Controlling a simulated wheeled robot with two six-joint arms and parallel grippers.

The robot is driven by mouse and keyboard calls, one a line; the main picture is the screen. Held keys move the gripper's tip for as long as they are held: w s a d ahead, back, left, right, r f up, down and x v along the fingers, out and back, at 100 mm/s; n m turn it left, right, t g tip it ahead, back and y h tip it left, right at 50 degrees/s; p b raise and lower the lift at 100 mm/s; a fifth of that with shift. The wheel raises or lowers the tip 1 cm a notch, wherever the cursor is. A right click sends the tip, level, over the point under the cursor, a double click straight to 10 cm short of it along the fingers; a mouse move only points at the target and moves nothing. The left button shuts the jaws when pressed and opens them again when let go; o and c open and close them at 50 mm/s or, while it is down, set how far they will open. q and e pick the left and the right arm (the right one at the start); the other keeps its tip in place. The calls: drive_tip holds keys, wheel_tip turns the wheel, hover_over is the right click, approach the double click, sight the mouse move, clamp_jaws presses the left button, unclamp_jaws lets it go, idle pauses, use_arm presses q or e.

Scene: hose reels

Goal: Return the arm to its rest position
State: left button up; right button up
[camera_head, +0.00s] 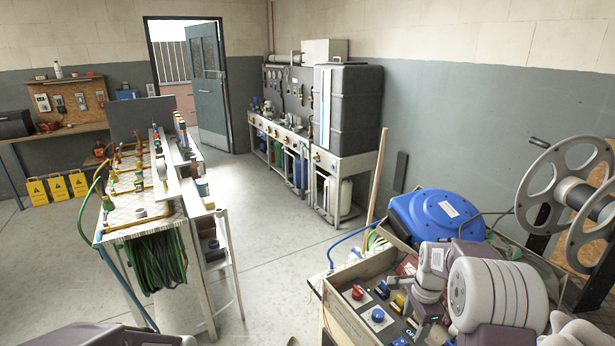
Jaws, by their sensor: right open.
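My right arm comes in from the lower right, with its large pale joint over the bench. My right gripper (428,318) points down over the bench's control panel, partly hidden by my arm, and is open with nothing seen between its fingers. Below and around it lie a red knob (357,292), a blue knob (377,315) and small yellow and blue fittings (398,302). Whether the fingers touch any fitting is too small to tell. A link of my left arm shows at the bottom left edge; my left gripper is out of frame.
A blue hose reel (436,214) sits behind my right arm, and a grey metal reel (567,195) stands to its right. A fitting-covered bench (135,208) with green hose is at left. Open floor (270,250) lies between the benches. Yellow signs (57,187) stand far left.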

drive_tip(key=s+a+r+n, duration=0.45)
drive_tip(key=s+a, duration=0.25)
drive_tip(key=a, duration=0.3)
drive_tip(key=s+a+f+n, duration=0.3)
drive_tip(key=s+f+n, duration=0.1)
drive_tip(key=s+n, duration=0.8)
drive_tip(key=shift+s+f+n, duration=0.15)
drive_tip(key=shift+f+n, duration=0.05)
drive_tip(key=shift+n, duration=0.25)
drive_tip(key=shift+s, duration=0.1)
